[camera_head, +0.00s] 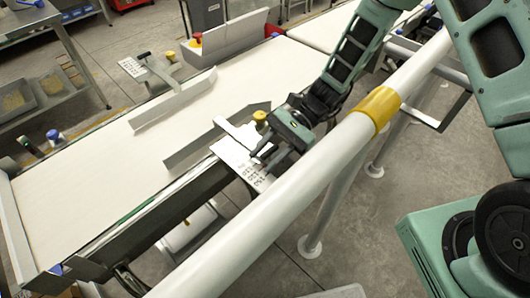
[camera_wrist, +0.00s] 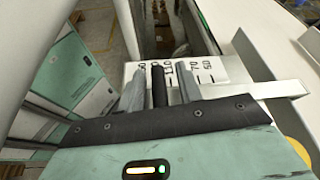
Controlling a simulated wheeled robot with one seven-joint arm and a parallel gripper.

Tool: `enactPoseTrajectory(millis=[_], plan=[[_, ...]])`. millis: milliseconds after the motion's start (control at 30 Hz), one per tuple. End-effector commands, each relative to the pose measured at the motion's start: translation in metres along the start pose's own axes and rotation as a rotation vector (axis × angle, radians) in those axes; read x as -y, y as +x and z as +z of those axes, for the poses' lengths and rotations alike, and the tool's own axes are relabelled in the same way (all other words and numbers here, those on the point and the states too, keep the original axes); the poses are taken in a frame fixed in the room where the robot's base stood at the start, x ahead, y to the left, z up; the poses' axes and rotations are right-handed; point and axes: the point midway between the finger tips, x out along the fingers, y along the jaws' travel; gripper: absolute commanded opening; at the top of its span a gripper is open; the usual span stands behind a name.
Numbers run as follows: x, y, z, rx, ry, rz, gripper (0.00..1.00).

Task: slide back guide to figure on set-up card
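My gripper (camera_head: 262,150) is at the near guide's scale plate (camera_head: 236,156), on my side of the belt. In the wrist view, my gripper (camera_wrist: 158,88) is open, its two grey fingers on either side of a black upright handle (camera_wrist: 159,86), with small gaps visible. The near guide (camera_head: 214,136) is a grey rail along the belt, with a yellow knob (camera_head: 259,117) beside my gripper. The far guide (camera_head: 172,100) is a similar rail, with its own scale plate (camera_head: 131,66), black handle (camera_head: 143,55) and yellow knob (camera_head: 170,56).
The white belt (camera_head: 90,170) is bare between and around the guides. A white rail with a yellow band (camera_head: 378,105) runs between the belt and my body, under my arm. A grey shelf unit (camera_head: 45,80) stands beyond the belt at left.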

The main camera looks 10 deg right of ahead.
Motion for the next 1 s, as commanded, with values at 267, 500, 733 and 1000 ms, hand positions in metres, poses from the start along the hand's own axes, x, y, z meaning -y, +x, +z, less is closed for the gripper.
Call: enactPoseTrajectory(millis=[267,500,733,1000], plan=[[0.000,0.007,0.000,-0.001,0.000,0.001,0.35],[0.000,0.007,0.000,-0.001,0.000,0.001,0.02],[0.006,0.007,-0.002,-0.001,-0.003,0.000,0.00],[0.052,0.011,-0.011,-0.001,-0.004,-0.001,0.00]])
